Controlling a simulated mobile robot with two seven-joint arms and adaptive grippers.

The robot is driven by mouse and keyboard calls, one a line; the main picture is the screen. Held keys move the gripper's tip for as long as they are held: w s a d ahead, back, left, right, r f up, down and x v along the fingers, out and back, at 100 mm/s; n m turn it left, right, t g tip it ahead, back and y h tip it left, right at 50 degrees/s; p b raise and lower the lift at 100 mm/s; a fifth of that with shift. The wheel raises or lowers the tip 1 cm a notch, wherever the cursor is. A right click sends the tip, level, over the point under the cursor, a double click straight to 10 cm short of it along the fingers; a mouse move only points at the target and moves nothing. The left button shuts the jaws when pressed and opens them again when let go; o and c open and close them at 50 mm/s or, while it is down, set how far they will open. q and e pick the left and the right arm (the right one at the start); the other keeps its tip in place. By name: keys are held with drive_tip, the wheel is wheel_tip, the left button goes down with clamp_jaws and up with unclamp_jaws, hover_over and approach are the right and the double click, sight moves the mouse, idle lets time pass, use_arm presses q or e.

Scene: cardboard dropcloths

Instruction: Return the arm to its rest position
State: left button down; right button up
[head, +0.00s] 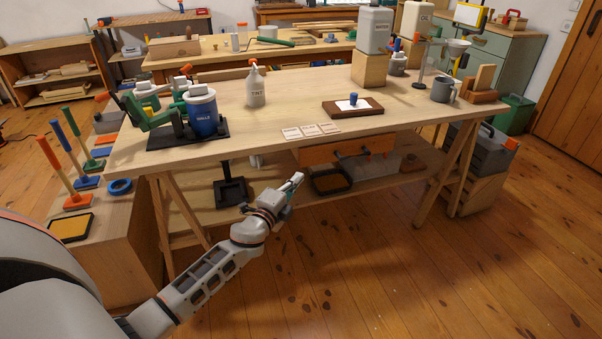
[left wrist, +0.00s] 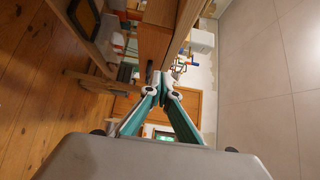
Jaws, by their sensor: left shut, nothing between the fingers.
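My left arm reaches in from the lower left of the head view. Its gripper (head: 297,181) hangs in front of the workbench's near edge, below the level of the top. The left wrist view shows the two teal and grey fingers of this gripper (left wrist: 160,80) with their tips together and nothing between them. The gripper appears apart from the bench and everything on it. The left wrist view is turned on its side. My right gripper does not show in either view.
The workbench (head: 300,101) carries a blue pot (head: 203,112), a white bottle (head: 256,88), a dark board (head: 352,108) and a grey mug (head: 442,90). An orange-fronted vise or drawer (head: 335,152) sits below its front edge. A tool stand (head: 112,240) is at left. The floor (head: 450,270) at lower right is clear.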

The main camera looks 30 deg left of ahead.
use_arm(q)
drive_tip(key=shift+s, duration=0.4)
drive_tip(key=shift+s+d, duration=0.1)
